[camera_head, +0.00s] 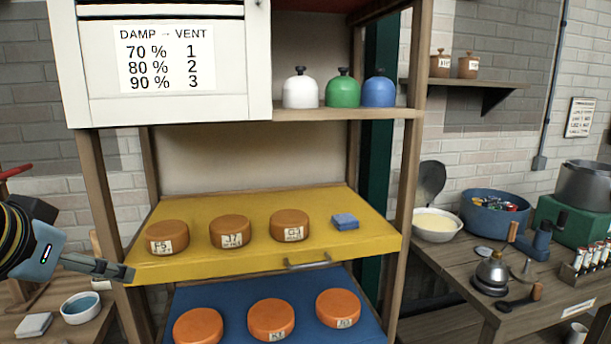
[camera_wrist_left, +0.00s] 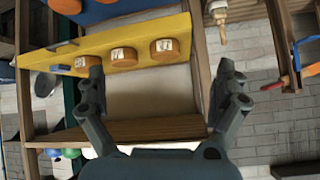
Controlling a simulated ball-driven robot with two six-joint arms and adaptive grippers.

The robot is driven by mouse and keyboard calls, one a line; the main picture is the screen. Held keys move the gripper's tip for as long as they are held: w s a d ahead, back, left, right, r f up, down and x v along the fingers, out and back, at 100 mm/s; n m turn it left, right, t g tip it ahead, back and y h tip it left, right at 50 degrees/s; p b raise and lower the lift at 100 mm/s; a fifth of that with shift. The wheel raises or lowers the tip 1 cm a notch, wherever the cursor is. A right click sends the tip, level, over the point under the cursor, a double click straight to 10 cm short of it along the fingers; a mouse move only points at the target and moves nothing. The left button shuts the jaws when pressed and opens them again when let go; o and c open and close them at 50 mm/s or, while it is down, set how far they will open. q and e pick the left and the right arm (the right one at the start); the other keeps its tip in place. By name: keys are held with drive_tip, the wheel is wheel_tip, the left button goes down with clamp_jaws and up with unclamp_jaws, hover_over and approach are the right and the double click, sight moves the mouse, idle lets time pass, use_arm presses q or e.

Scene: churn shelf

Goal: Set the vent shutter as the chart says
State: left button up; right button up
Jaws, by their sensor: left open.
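The chart (camera_head: 164,60) is a white sheet headed "DAMP → VENT" on the front of a white cabinet (camera_head: 240,85) at upper left. It reads 70 % 1, 80 % 2, 90 % 3. Dark slots (camera_head: 160,12) cross the cabinet above it, cut off by the top edge; I cannot tell whether they belong to the vent shutter. No damp reading is legible. My left gripper (camera_head: 125,270) is at the left, near the yellow shelf's front left corner. In the left wrist view its two fingers (camera_wrist_left: 163,75) are spread with nothing between them. My right gripper is out of view.
A yellow shelf (camera_head: 200,262) holds three labelled orange cheeses and a blue block (camera_head: 344,222). More cheeses sit on the blue shelf (camera_head: 240,295) below. White, green and blue domes stand beside the cabinet. Wooden posts (camera_head: 105,200) flank the shelves. A cluttered bench (camera_head: 450,270) stands right.

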use_arm(q)
drive_tip(key=s+d+f+g, duration=0.1)
drive_tip(key=s+f+g, duration=0.2)
drive_tip(key=s+f, duration=0.6)
drive_tip(key=s+f+g, duration=0.2)
drive_tip(key=s+f, duration=0.3)
drive_tip(key=s, duration=0.7)
wheel_tip(320, 180, down, 37)
drive_tip(key=s+a+g+b, duration=0.2)
drive_tip(key=s+b, duration=0.1)
drive_tip(key=b, duration=0.6)
drive_tip(key=s+f+b, duration=0.3)
drive_tip(key=s+f, duration=0.6)
drive_tip(key=f, duration=0.2)
drive_tip(key=s+a+f+g+b, duration=0.1)
drive_tip(key=s+f+b, duration=0.3)
drive_tip(key=s+f, duration=0.5)
wheel_tip(320, 180, down, 2)
drive_tip(key=shift+f+h, duration=0.25)
drive_tip(key=shift+h, duration=0.05)
